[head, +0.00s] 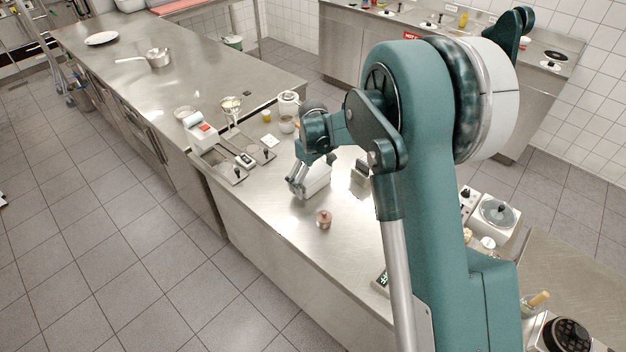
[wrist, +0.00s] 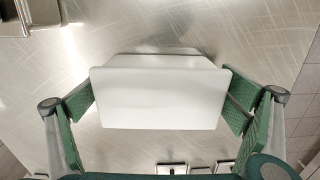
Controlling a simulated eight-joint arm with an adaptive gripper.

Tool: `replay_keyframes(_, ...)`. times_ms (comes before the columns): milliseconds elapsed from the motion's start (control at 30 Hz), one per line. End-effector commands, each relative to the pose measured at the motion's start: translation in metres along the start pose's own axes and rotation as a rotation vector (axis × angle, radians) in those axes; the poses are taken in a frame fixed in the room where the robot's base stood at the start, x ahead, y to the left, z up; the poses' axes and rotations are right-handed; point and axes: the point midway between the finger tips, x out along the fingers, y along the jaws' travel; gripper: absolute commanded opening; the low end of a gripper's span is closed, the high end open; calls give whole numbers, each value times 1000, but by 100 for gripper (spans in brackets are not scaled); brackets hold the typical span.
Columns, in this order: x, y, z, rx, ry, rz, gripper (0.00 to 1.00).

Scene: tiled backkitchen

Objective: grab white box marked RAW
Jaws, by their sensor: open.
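A white box (wrist: 160,97) fills the middle of the wrist view, standing on the steel counter. No RAW marking can be read on the face that shows. My gripper (wrist: 160,112) is open, with one green-padded finger at the left side of the box and one at the right. The right finger is very close to the box edge; I cannot tell whether it touches. In the head view the box (head: 316,180) sits on the counter under my gripper (head: 296,186), which hides part of it.
A small brown-topped jar (head: 324,219) stands on the counter in front of the box. A dark small device (head: 361,171) is to the right, partly behind my arm. A white and steel appliance (head: 200,131) and several containers stand to the left. The counter's front edge is nearby.

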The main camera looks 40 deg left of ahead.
Motion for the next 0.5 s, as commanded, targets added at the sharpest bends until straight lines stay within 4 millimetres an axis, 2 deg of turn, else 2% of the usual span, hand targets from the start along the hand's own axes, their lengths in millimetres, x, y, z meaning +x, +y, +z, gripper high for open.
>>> replay_keyframes(433, 0, 0, 0, 0, 0, 0, 96)
replay_keyframes(500, 0, 0, 0, 0, 0, 0, 88)
